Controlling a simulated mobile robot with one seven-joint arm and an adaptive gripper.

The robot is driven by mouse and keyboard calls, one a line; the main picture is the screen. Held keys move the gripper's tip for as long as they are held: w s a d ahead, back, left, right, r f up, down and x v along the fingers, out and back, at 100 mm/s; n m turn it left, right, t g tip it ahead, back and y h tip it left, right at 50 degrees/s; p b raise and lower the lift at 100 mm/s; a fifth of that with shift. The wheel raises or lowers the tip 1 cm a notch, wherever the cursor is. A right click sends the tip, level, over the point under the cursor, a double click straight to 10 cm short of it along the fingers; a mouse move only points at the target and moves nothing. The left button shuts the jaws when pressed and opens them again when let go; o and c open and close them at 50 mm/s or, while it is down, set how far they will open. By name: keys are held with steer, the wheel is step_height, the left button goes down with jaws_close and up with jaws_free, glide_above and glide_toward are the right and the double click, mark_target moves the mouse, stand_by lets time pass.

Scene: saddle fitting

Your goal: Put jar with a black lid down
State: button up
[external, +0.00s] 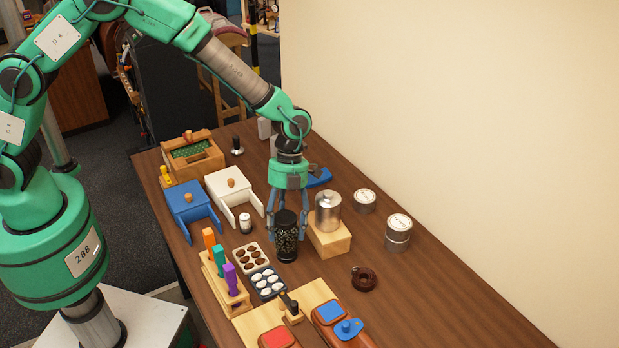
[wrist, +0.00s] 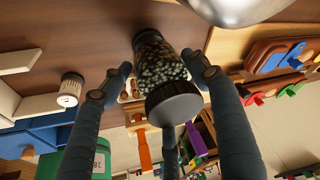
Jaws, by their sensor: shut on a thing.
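The jar with a black lid (external: 287,245) is dark with pale speckled contents and stands upright at the middle of the table in the external view. It also shows in the wrist view (wrist: 160,62), its black lid (wrist: 174,103) toward the camera. My gripper (external: 287,232) points down from above and is shut on the jar, with blue-grey fingers on either side of it. The fingers also show in the wrist view (wrist: 160,80). The jar's base is at or very near the wooden tabletop (external: 430,290); I cannot tell whether it touches.
A metal canister (external: 328,211) on a wooden block (external: 332,240) stands close right of the jar. Trays of brown (external: 251,258) and white (external: 268,282) pieces and a small white jar (external: 245,223) lie left. A brown ring (external: 364,278) and tins (external: 398,232) lie right. Front right is clear.

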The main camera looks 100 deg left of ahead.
mark_target(285, 237)
steer(key=shift+f, duration=1.8)
steer(key=shift+f, duration=0.1)
steer(key=o, duration=1.7)
steer(key=shift+c, duration=0.2)
steer(key=v, duration=1.2)
steer(key=shift+p, duration=0.3)
steer(key=shift+s, duration=0.1)
